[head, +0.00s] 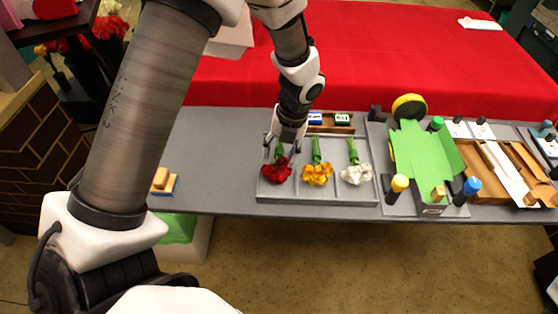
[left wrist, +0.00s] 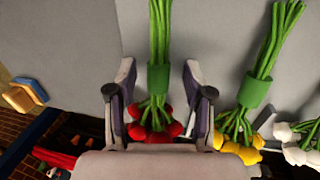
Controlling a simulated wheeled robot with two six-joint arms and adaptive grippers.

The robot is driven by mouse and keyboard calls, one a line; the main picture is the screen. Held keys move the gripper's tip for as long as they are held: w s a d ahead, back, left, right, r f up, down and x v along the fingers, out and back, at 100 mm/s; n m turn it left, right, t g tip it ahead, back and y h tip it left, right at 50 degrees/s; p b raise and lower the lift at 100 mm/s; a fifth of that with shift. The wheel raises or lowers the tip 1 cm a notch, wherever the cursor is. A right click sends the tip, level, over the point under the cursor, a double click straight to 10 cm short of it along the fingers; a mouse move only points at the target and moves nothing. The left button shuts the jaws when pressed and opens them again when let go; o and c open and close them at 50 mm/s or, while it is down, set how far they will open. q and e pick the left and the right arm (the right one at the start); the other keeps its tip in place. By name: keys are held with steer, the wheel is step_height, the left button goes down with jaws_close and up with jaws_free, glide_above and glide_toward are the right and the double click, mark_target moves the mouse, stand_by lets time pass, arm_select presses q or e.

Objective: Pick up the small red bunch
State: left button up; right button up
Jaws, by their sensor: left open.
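The small red bunch (head: 277,171) lies in the left compartment of a grey tray (head: 318,195), its red blooms toward the front edge and green stems toward the back. My left gripper (head: 287,143) is over its stems in the head view. In the left wrist view the open fingers (left wrist: 158,95) stand on both sides of the red bunch's stems and green wrap (left wrist: 159,78), with a gap on each side. The red blooms (left wrist: 150,125) are partly hidden behind the gripper's base. My right gripper is not in view.
A yellow bunch (head: 317,174) and a white bunch (head: 356,174) lie in the compartments to the right. A green paper holder (head: 425,155) with bottles stands further right. A wooden box (head: 331,123) is behind the tray. The table left of the tray is mostly clear.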

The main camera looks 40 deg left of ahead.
arm_select(q)
steer(key=shift+s+r, duration=0.1)
steer(key=shift+s, duration=0.05)
steer(key=shift+c, duration=0.7)
jaws_close()
steer(key=shift+r, duration=0.15)
